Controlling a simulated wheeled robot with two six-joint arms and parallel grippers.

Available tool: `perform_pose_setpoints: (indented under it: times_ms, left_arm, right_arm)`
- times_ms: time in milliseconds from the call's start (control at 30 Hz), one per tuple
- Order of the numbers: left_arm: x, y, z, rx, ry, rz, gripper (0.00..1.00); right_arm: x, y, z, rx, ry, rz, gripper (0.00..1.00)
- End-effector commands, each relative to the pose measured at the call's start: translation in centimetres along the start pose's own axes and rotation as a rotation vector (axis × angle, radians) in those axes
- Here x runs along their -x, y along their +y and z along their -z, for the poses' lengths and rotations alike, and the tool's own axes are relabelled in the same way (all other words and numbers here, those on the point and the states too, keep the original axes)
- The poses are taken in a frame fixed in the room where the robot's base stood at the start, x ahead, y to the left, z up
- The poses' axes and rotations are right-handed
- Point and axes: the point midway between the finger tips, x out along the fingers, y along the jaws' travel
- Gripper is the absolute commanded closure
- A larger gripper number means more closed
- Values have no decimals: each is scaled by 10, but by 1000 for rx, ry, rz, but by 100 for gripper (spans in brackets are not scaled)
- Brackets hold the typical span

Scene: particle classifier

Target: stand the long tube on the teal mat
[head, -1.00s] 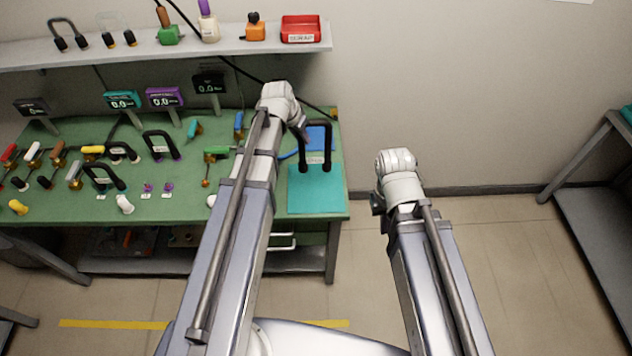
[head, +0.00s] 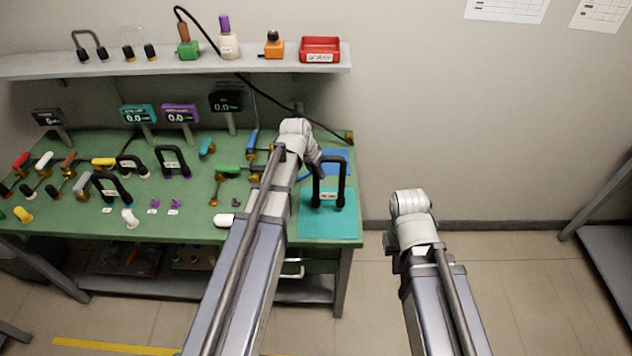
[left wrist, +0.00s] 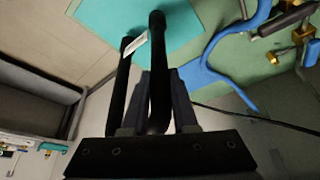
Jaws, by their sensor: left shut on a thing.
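The long tube (head: 345,178) is a black upside-down U with a white label between its legs. My left gripper (head: 318,163) is shut on it near its bend. The tube is upright in the head view, legs down over the teal mat (head: 340,227). In the left wrist view the tube (left wrist: 157,60) runs out from between the fingers (left wrist: 158,110) towards the mat (left wrist: 95,15). I cannot tell whether its feet touch the mat. My right gripper (head: 391,243) hangs off the table to the right, mostly hidden behind its wrist.
Other black U-shaped tubes (head: 172,160), small valves and coloured parts cover the green table (head: 180,225) on the left. A blue item (head: 338,160) lies behind the mat. A shelf (head: 180,63) with bottles and a red tray (head: 320,49) runs above.

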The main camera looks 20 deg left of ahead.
Motion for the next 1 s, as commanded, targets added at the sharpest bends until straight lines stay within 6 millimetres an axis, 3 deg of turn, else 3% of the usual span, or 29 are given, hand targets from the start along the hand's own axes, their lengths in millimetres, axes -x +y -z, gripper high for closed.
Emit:
perform_pose_setpoints:
  times_ms: [200,667,700,933,1000]
  left_arm:
    - [-29,0,-12,0,0,0,100]
    - [-34,0,-14,0,0,0,100]
    - [-32,0,-13,0,0,0,70]
    - [-32,0,-13,0,0,0,44]
    - [-32,0,-13,0,0,0,43]
  right_arm:
    - [-32,-3,2,0,0,0,100]
    - [-36,-4,2,0,0,0,100]
    - [-35,-3,2,0,0,0,100]
    - [-34,-3,2,0,0,0,100]
    - [-34,-3,2,0,0,0,100]
